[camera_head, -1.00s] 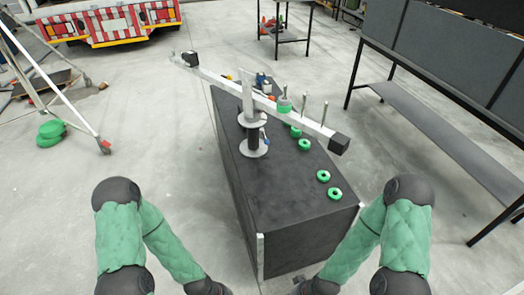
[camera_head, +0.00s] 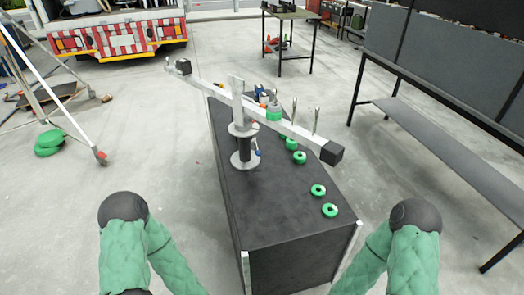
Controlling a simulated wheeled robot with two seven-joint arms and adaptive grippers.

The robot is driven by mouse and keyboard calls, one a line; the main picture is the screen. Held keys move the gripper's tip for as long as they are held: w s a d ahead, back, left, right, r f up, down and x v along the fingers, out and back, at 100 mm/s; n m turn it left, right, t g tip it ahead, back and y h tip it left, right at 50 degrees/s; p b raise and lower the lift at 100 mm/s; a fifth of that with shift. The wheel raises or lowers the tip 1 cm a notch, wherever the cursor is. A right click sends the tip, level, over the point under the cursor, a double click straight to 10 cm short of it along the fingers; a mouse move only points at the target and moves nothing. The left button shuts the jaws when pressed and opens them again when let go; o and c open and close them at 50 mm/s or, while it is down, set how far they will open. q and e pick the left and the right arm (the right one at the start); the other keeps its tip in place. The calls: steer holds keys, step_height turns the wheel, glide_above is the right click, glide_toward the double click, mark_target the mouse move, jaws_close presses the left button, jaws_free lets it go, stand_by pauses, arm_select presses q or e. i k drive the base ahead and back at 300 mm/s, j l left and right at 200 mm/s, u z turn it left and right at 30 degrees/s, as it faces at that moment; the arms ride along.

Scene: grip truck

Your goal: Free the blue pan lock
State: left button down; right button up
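A grip head with a pale beam (camera_head: 219,92) stands on a black box (camera_head: 280,210). The beam runs across a grey column with round flanges (camera_head: 244,160). A small blue part (camera_head: 257,153), which looks like the pan lock, shows at the right side of the column just above the lower flange. It is too small to tell its position. My green-sleeved arms enter at the bottom left and bottom right, in front of the box. Both run out of the frame at the bottom edge, so neither gripper shows.
A green weight (camera_head: 274,114) sits on the beam by upright pins. Several green rings lie along the box's right side, one at the near end (camera_head: 329,210). A grey bench (camera_head: 440,145) stands right. A tripod leg (camera_head: 77,118) stands left. The floor left of the box is clear.

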mark_target(258, 153)
steer(key=i+l, duration=0.1)
steer(key=l, duration=0.3)
steer(key=i+l, duration=0.1)
steer(key=l, duration=0.3)
steer(key=i+l, duration=0.1)
steer(key=l, duration=0.3)
steer(key=i+l+u, duration=0.1)
steer(key=l, duration=0.3)
